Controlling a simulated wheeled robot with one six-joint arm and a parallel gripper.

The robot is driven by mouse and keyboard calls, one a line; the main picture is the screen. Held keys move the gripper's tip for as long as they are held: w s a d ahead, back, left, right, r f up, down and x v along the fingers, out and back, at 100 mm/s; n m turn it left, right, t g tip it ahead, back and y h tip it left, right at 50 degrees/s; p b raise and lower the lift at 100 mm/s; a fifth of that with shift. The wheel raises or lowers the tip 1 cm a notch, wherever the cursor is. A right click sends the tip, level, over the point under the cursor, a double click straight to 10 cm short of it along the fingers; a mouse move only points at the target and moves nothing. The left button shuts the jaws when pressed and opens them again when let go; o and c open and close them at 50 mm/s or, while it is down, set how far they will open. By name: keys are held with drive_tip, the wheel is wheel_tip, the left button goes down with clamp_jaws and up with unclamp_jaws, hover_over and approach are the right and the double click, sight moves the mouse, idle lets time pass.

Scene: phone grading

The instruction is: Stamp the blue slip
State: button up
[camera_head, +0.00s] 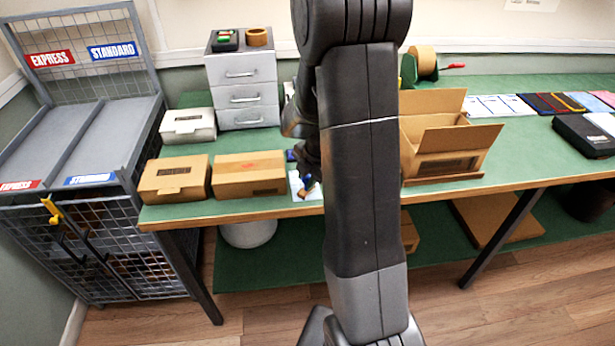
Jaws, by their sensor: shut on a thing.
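A pale blue-white slip (317,193) lies flat near the front edge of the green-topped bench, right of the brown boxes. My arm stands in front of it and hides part of it. My gripper (306,181) points down just over the slip, mostly in dark silhouette beside my arm. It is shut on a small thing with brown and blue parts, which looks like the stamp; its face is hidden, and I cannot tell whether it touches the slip. A small dark blue thing (290,156), perhaps an ink pad, shows behind the slip.
Closed brown boxes (175,180) (249,175) and a white box (188,126) stand to the left. A grey drawer unit (243,90) is behind. An open carton (446,140) stands right of my arm. Express and standard chutes (85,130) are at far left.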

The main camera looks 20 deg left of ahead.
drive_tip(key=shift+r+p, duration=1.4)
drive_tip(key=shift+r, duration=2.1)
